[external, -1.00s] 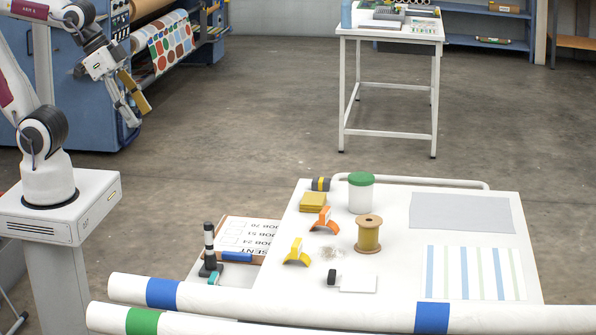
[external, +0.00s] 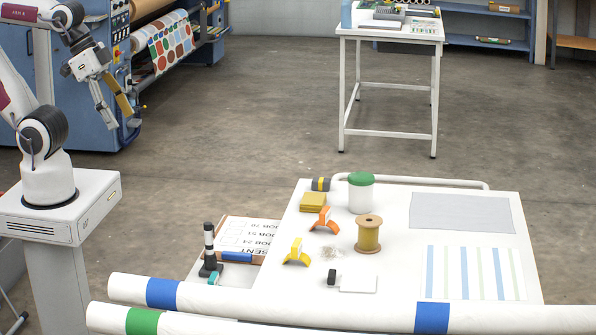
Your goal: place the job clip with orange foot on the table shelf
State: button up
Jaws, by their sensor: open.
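The job clip with orange foot (external: 325,221) stands on the white table (external: 400,275), left of the wooden spool. A similar clip in yellow (external: 297,253) stands just in front of it. A lower shelf (external: 205,272) shows at the table's left side, with a board and small items on it. My gripper (external: 131,116) hangs at the upper left, in front of the blue press, with its fingers pointing down. It is open and empty, well away from the table and the clips.
A gold thread spool (external: 368,234), a green-lidded jar (external: 361,193) and sticky notes (external: 313,202) surround the clips. A black stamp-like tool (external: 209,250) stands upright on the left. Long white rolls (external: 280,300) lie along the table's front.

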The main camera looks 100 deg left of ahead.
jog(key=f, duration=0.2)
jog(key=m+g+y, duration=0.1)
jog(key=m+g, duration=0.1)
jog(key=g, duration=0.1)
send_over(326, 210)
jog(key=s, duration=0.2)
jog(key=s+d+x, duration=0.1)
jog(key=s+x, duration=0.1)
jog(key=x, duration=0.9)
jog(key=s+d+f+x, duration=0.1)
jog(key=s+x, duration=0.2)
jog(key=x, duration=0.7)
jog(key=shift+w+d+f, duration=0.3)
jog(key=shift+f, duration=0.2)
jog(key=shift+x, duration=1.35)
